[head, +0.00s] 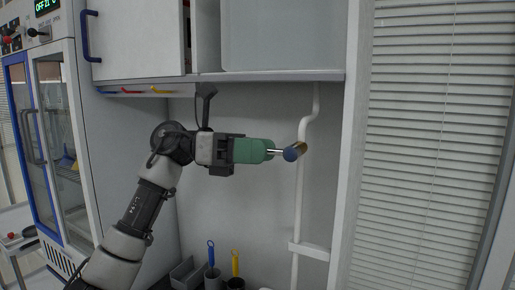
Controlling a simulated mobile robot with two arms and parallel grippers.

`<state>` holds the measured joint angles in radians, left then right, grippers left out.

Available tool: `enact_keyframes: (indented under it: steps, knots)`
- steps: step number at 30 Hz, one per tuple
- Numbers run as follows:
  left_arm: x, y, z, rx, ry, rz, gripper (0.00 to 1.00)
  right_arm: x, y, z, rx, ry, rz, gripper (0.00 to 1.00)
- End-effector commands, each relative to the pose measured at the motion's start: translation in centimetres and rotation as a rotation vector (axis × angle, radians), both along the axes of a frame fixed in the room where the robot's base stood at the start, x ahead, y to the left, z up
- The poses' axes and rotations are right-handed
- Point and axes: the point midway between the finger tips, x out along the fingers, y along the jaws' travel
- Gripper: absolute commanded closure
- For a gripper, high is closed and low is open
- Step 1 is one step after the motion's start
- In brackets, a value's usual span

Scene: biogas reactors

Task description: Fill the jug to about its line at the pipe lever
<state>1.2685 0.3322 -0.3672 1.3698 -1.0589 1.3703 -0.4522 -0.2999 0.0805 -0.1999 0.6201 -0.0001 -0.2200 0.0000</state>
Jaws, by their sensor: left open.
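The white pipe (301,200) runs down the wall at the middle right. No jug can be made out, and my right gripper is not in view.
A wall cabinet (138,45) with a blue handle hangs above my arm. Grey holders (212,279) with blue-handled and yellow-handled tools stand below. A glass-doored unit (52,150) is at left. A white post and window blinds (430,150) close off the right.

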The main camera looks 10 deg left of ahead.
Motion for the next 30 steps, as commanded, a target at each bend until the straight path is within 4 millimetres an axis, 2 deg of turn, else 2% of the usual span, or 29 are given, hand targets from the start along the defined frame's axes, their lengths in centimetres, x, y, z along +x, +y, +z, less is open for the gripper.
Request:
enact_keyframes:
  steps: [2, 12, 17, 20, 30]
  knots:
    - [0.0, 0.0, 0.0, 0.0, 0.0, 0.0, 0.49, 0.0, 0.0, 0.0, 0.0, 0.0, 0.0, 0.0]
    - [0.0, 0.0, 0.0, 0.0, 0.0, 0.0, 1.0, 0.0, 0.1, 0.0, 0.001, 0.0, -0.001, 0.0]
    - [0.0, 0.0, 0.0, -0.002, 0.0, 0.0, 1.0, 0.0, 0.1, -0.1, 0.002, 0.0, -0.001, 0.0]
    - [0.0, 0.0, -0.6, -0.027, 0.008, -0.001, 1.0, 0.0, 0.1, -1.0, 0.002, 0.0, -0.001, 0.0]
    - [-0.1, -0.3, -2.6, -0.294, 0.093, -0.001, 1.0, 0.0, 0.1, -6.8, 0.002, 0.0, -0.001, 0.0]
